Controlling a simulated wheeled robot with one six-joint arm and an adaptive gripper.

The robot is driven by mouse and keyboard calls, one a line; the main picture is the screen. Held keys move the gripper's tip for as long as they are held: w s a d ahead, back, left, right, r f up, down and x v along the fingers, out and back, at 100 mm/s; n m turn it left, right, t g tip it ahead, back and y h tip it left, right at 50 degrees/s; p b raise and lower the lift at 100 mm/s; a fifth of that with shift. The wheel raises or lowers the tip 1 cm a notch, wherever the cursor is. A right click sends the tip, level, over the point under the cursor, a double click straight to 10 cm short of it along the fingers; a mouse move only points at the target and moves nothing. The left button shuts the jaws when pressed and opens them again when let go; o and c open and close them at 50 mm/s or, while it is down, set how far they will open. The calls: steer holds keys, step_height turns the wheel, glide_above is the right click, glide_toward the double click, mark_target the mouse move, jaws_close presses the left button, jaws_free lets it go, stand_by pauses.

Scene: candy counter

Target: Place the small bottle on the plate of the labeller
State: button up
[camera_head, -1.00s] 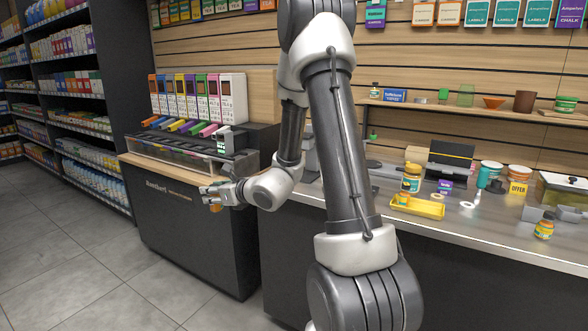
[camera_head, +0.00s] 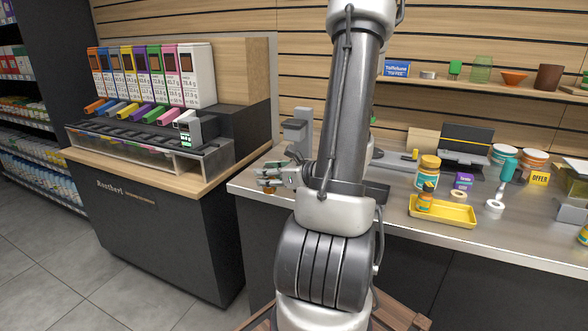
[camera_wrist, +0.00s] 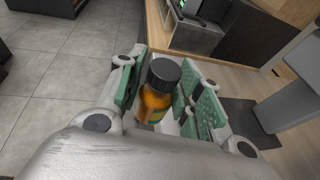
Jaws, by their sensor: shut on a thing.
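My gripper (camera_head: 268,180) is shut on a small bottle (camera_wrist: 157,92) with an orange body and a black ribbed cap. In the wrist view the bottle stands between the green finger pads, cap toward the camera. In the head view only a bit of orange shows under the fingers. The gripper is at the left end of the grey counter, near its front edge. A grey upright device (camera_head: 297,132), seemingly the labeller, stands behind it, partly hidden by my arm. In the wrist view the device (camera_wrist: 290,95) is at the right, with a dark flat plate (camera_wrist: 243,117) beside it.
A yellow tray (camera_head: 455,222) on the counter holds another small bottle (camera_head: 425,197); a larger jar (camera_head: 428,173) stands behind it. A black-and-grey machine (camera_head: 466,145) stands further back. A candy dispenser cabinet (camera_head: 150,215) is to the left, with a gap before the counter.

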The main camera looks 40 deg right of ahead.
steer(key=w+d, duration=0.1)
steer(key=d, duration=0.3)
steer(key=w+d, duration=0.2)
steer(key=d, duration=0.3)
steer(key=w+d, duration=0.2)
steer(key=d, duration=0.2)
steer(key=shift+w+d, duration=0.25)
steer(key=shift+d, duration=0.15)
steer(key=shift+w+d, duration=0.3)
steer(key=shift+d, duration=0.35)
steer(key=shift+w+d, duration=0.25)
steer(key=shift+d, duration=0.35)
steer(key=shift+f, duration=0.8)
steer(key=shift+a, duration=0.1)
steer(key=o, duration=1.1)
steer(key=shift+f, duration=0.1)
steer(key=shift+o, duration=0.2)
